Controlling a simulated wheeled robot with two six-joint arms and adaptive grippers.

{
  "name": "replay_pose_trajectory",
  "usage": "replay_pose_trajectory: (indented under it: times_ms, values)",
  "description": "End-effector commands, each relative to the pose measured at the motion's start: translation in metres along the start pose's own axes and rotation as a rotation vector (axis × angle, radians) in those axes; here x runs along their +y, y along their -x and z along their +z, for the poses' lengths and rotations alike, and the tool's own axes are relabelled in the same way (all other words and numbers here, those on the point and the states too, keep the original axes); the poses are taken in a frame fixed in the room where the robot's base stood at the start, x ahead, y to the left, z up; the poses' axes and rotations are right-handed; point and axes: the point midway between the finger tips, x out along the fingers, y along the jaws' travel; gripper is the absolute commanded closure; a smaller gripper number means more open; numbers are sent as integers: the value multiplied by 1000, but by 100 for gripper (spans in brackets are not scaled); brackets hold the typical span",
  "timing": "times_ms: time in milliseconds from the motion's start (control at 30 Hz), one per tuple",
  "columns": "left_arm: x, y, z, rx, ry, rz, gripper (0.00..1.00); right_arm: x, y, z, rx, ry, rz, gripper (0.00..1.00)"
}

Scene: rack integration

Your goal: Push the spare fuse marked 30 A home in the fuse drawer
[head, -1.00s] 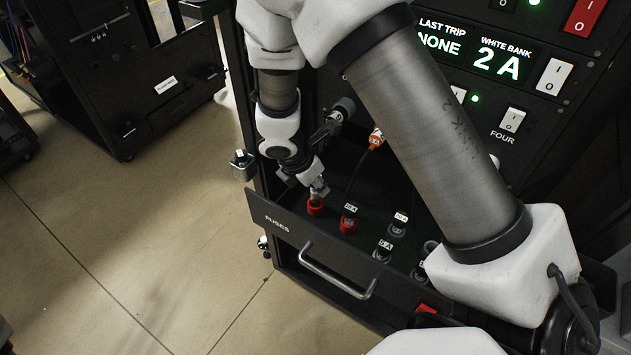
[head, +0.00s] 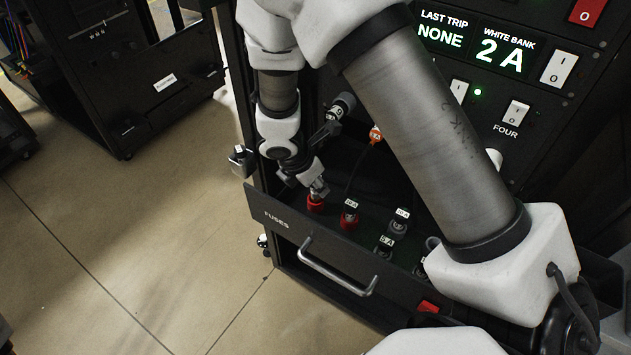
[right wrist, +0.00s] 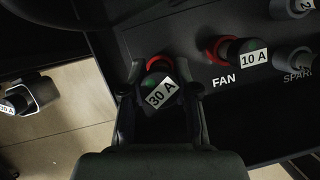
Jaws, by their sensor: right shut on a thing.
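The fuse marked 30 A (right wrist: 160,95) is dark, with a white label, and sits between the fingers of my right gripper in the right wrist view. My right gripper (head: 318,188) is shut on it, over a red collar (head: 315,204) at the left end of the open fuse drawer (head: 290,222). The fuse lines up with the collar, but I cannot tell how deep it sits. The fingers hide much of it in the head view.
A red-collared fuse marked 10 A (right wrist: 254,58) stands just right, by the word FAN. Grey fuses (head: 385,246) stand further right in the drawer. A cable with an orange plug (head: 376,135) hangs behind. The drawer's handle (head: 335,268) sticks out in front. A small labelled block (head: 239,157) is at the left.

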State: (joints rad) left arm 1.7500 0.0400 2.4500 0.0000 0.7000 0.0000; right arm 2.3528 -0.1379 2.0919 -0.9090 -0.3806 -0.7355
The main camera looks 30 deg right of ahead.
Motion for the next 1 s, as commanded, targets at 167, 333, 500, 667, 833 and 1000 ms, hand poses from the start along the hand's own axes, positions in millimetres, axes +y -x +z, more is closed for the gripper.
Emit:
replay_pose_trajectory:
  times_ms: [167, 333, 500, 667, 833, 1000]
  values:
    - [0, -5, 0, 0, 0, 0, 41, 0, -5, -2, 0, 0, 0, 100]
    - [0, -9, 0, 0, 0, 0, 41, 0, -9, -4, 0, 0, 0, 100]
    - [0, -13, 0, 0, 0, 0, 41, 0, -13, -6, 0, 0, 0, 100]
    - [0, -17, 0, 0, 0, 0, 41, 0, -17, -7, 0, -1, 0, 100]
    - [0, -20, 0, 0, 0, 0, 41, 0, -21, -9, 0, -1, 0, 100]
    - [0, -22, 0, 0, 0, 0, 41, 0, -23, -10, 0, -1, 0, 63]
